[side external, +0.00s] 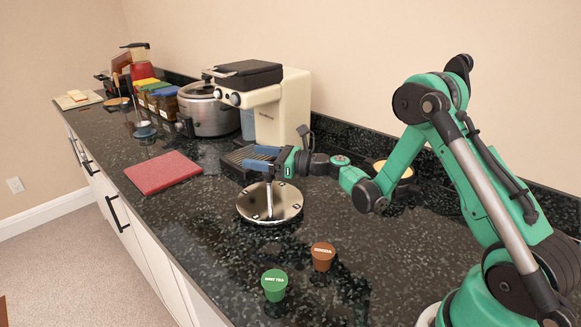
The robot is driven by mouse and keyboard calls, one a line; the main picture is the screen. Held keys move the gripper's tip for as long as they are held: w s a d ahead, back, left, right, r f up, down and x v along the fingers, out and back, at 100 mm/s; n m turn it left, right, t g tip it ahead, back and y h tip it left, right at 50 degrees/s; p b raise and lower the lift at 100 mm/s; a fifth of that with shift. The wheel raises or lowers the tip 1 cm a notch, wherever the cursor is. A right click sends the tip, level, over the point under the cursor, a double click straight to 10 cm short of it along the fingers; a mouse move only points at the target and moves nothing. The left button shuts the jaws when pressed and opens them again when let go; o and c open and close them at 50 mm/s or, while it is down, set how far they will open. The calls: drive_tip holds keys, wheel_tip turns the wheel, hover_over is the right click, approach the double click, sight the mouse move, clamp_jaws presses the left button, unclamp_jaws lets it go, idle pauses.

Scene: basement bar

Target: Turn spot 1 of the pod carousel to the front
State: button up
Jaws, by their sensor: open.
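The pod carousel (285,207) is a round, pale metal disc lying low on the dark counter, with dark marks near its rim and an upright silver post at its middle. My gripper (257,158), with blue fingers, is open and reaches in from the right, close to the top of the post. I cannot tell whether it touches the post. The spot numbers on the disc are too small to read. A green pod labelled mint tea (274,286) and a brown pod (323,257) stand on the counter in front of the carousel, apart from it.
A cream coffee machine (279,112) with a dark drip tray stands behind the carousel. A steel cooker (207,112) and several coloured-lid jars stand farther left. A red board (163,172) lies left of the carousel. The counter around the two pods is mostly clear.

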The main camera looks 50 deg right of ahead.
wheel_tip(320, 180, up, 16)
idle(0.5)
drive_tip(key=shift+a+r, duration=0.1)
